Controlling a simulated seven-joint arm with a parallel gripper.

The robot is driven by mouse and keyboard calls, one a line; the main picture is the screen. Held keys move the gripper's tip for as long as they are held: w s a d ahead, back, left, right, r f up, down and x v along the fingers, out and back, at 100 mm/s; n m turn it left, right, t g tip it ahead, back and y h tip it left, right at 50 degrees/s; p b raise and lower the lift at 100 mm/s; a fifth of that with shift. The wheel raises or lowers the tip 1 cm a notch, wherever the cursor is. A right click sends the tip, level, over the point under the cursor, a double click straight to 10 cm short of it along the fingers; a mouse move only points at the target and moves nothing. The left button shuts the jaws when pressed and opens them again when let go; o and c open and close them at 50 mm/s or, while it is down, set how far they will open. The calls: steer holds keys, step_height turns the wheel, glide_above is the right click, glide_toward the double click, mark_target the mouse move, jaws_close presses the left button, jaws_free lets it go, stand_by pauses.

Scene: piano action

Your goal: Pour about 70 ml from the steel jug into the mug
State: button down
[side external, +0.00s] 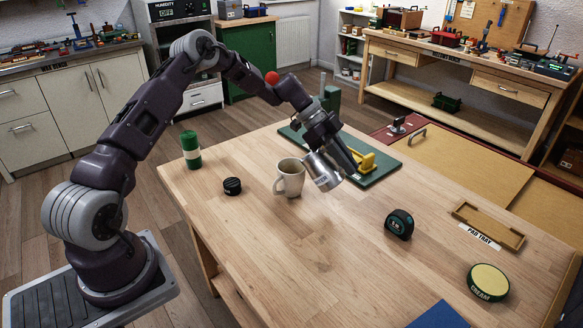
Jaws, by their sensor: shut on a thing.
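The steel jug (321,172) is held tilted above the table, just right of the mug and near its rim. My gripper (322,140) is shut on the jug. The white mug (291,178) stands upright on the wooden table (330,240), its handle toward the left. The insides of the mug and jug are hidden from this side, and I cannot see any liquid stream.
A green board (385,175) with a yellow part (366,161) lies behind the jug. A green cylinder (191,150) and a black puck (232,186) stand left. A tape measure (399,224), pad tray (488,224) and round tin (488,281) lie right. The front middle is clear.

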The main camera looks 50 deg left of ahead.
steer(key=d+f+g+y, duration=0.1)
steer(key=f+y, duration=0.1)
steer(key=f, duration=0.1)
steer(key=w+d+f+y, duration=0.1)
steer(key=d+f+y, duration=0.1)
steer(key=f, duration=0.2)
steer(key=w+d+f+g+y, duration=0.1)
steer(key=d+f+y, duration=0.1)
steer(key=f+y, duration=0.1)
steer(key=shift+f+g, duration=0.15)
steer(key=shift+g, duration=0.15)
steer(key=shift+d+f+g+y, duration=0.25)
steer(key=shift+f+g+y, duration=0.05)
steer(key=shift+f+y, duration=0.5)
steer(key=shift+d, duration=0.1)
stand_by(0.5)
